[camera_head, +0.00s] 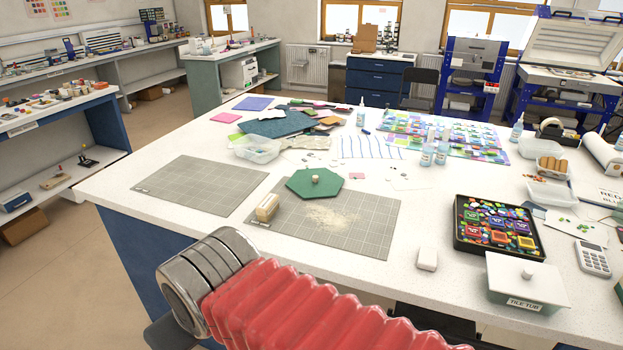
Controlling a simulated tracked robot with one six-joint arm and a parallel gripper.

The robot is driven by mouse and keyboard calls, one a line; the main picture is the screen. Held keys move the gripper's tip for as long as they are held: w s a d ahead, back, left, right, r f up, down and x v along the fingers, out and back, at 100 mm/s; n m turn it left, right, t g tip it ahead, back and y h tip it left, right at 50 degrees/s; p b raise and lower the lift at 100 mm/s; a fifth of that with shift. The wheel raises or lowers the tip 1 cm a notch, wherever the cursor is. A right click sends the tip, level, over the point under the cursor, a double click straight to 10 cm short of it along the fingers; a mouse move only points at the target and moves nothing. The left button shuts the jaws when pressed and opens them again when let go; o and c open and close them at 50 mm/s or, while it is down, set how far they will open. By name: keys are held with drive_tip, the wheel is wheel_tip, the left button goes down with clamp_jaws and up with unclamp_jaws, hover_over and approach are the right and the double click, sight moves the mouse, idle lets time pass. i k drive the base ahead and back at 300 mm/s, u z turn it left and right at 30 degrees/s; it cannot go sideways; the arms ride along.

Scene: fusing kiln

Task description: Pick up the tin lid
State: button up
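A flat green hexagonal lid (328,187) with a small tan knob lies on the white worktable; it looks like the tin lid. It rests over the back edge of a grey gridded cutting mat (375,235). A white lid (529,276) with a round knob sits on a labelled tub at the right front; whether it is tin I cannot tell. My arm, with a red ribbed sleeve and metal rings, crosses the bottom of the view, in front of the table. My gripper's fingers are not in view.
A wooden block (267,207) and pale crumbs lie on the mat near the green lid. A black tray (497,228) of coloured pieces, a calculator (592,258) and a white block (427,258) are to the right. The left mat (200,185) is clear.

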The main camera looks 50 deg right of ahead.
sight(314, 183)
drive_tip(key=z, duration=0.3)
drive_tip(key=i, duration=0.8)
drive_tip(key=z, duration=0.65)
drive_tip(key=i, duration=0.65)
drive_tip(key=z, duration=0.35)
